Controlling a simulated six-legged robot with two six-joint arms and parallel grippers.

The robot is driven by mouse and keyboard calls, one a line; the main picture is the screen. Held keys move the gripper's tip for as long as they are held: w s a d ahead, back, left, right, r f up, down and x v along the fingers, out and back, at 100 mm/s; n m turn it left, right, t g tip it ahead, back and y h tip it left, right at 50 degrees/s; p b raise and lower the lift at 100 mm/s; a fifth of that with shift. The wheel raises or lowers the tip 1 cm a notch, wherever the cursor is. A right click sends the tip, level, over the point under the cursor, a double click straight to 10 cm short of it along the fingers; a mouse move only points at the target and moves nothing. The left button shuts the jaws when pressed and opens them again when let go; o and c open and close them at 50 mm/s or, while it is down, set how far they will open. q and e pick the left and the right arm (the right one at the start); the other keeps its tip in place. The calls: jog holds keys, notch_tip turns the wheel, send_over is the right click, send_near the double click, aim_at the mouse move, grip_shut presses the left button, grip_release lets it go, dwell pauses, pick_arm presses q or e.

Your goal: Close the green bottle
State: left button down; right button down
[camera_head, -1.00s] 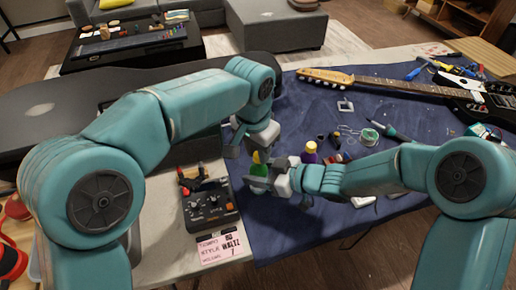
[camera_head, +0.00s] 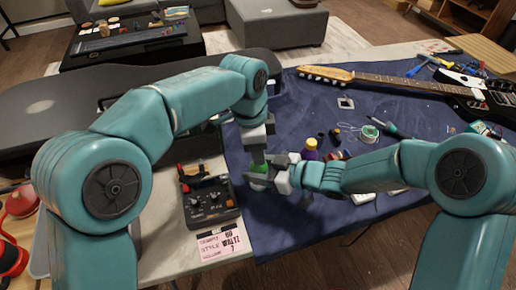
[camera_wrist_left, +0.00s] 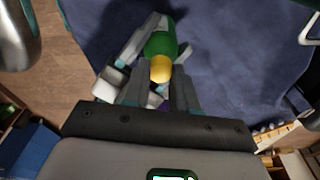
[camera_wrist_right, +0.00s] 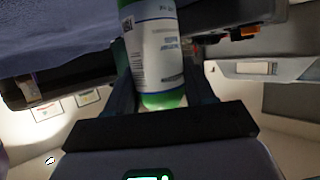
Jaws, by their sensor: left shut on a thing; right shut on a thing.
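The green bottle (camera_head: 259,183) stands at the front left of the blue cloth, mostly hidden by my grippers. Its green body (camera_wrist_left: 160,42) and yellow cap (camera_wrist_left: 160,68) show in the left wrist view. My right gripper (camera_head: 270,182) is shut around the bottle's body from the side; the right wrist view shows its white label (camera_wrist_right: 156,50) between the fingers. My left gripper (camera_head: 258,160) points down from above, shut on the yellow cap at the bottle's top. Whether the cap is fully seated cannot be seen.
A purple bottle with a yellow cap (camera_head: 310,149) stands just right of my right gripper. A black pedal box (camera_head: 210,201) is close on the left. A solder spool (camera_head: 369,133) and an electric guitar (camera_head: 420,86) lie farther back.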

pick_arm(q)
jog(key=m, duration=0.5)
jog(key=shift+g, duration=0.3)
jog(key=m, duration=0.2)
jog(key=shift+m, duration=0.4)
jog(key=m, duration=0.5)
jog(key=shift+w+d+f+g+y, duration=0.1)
jog(key=shift+g+y, duration=0.2)
jog(key=shift+y, duration=0.1)
jog(key=m, duration=0.5)
jog(key=shift+y, duration=0.3)
jog(key=m, duration=0.5)
jog(key=shift+y, duration=0.3)
jog(key=c, duration=0.9)
grip_release()
